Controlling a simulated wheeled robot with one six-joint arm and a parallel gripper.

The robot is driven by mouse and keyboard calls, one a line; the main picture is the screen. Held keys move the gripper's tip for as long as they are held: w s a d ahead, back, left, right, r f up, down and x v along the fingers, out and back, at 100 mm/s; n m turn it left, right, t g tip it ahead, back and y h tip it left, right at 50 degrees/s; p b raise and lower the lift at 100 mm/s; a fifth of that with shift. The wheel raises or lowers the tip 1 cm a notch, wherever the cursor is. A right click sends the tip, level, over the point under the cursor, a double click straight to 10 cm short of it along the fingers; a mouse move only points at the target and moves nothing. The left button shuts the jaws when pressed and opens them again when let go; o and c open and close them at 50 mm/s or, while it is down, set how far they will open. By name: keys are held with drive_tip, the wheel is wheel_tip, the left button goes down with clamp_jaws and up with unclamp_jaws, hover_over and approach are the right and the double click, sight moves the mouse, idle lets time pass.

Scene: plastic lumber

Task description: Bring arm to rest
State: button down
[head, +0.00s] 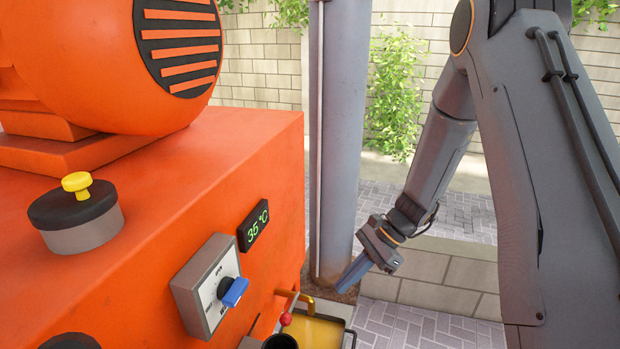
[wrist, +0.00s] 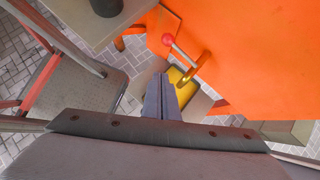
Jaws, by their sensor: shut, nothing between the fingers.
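My gripper (head: 349,277) is shut and empty in the head view, held in the air to the right of the orange machine (head: 150,190) and pointing down and left. In the wrist view the gripper (wrist: 159,80) shows its two fingers pressed together. Below and beyond the fingers are a yellow-bottomed tray (wrist: 180,78) and a lever with a red knob (wrist: 168,40). The fingers appear apart from everything around them.
The machine bears a dial with a blue knob (head: 233,291), a display reading 35 °C (head: 254,226) and a yellow-topped cap (head: 76,200). A grey pole (head: 340,130) stands behind my gripper. A low block wall (head: 440,280) and paving lie to the right.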

drive_tip(key=s+d+r+n+t+h, duration=0.1)
drive_tip(key=s+d+r+n+h, duration=0.3)
drive_tip(key=s+n, duration=0.3)
drive_tip(key=s+d+r+n+t+h, duration=0.1)
drive_tip(key=s+d+r+n+h, duration=0.3)
drive_tip(key=s+r+n, duration=0.3)
drive_tip(key=shift+s+d+r+n+t, duration=0.15)
drive_tip(key=shift+s+r+n+t, duration=0.1)
drive_tip(key=shift+s+n+t, duration=0.2)
